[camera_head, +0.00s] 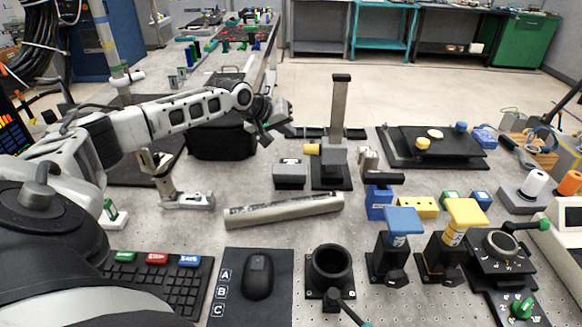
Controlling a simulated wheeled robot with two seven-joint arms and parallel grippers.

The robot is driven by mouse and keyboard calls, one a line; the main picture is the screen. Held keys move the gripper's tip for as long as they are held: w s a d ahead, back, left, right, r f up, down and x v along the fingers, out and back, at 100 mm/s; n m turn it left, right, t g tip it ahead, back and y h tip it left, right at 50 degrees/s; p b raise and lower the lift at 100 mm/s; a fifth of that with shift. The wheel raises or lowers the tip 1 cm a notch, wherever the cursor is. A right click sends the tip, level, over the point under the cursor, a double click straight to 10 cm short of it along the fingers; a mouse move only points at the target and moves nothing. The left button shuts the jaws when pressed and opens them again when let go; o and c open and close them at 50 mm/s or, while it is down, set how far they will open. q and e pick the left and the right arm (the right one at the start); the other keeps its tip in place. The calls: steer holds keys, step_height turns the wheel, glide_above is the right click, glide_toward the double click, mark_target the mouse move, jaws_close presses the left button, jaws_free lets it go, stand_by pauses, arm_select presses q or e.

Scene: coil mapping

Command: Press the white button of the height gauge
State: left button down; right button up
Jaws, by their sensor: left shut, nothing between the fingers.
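The height gauge (339,108) stands upright near the middle of the table, with a tall grey post on a black base. A grey slider block (334,153) with a yellow knob (312,149) sits low on the post. I cannot clearly make out a white button on it at this size. My left gripper (267,136) hangs in the air to the left of the gauge, apart from it. Its dark fingers point down, shut and empty. My right gripper is out of view.
A grey box (290,174) sits just left of the gauge's base, and a long grey bar (284,211) lies in front. Blue- and yellow-topped fixtures (403,220) stand front right.

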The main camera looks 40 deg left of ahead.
arm_select(q)
step_height(320, 180, down, 6)
steer(key=b, duration=0.5)
steer(key=shift+w+r, duration=0.1)
steer(key=shift+f, duration=0.25)
steer(key=shift+f+b, duration=0.5)
steer(key=shift+f, duration=0.3)
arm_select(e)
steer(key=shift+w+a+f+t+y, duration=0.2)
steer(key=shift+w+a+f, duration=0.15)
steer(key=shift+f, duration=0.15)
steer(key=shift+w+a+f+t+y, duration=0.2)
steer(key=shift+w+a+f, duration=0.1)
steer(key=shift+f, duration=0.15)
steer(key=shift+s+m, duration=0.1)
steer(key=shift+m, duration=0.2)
arm_select(q)
steer(key=shift+f, duration=0.4)
steer(key=shift+f, duration=0.4)
steer(key=shift+r, duration=0.1)
stand_by(0.3)
steer(key=shift+r+p, duration=0.65)
steer(key=shift+p, duration=0.2)
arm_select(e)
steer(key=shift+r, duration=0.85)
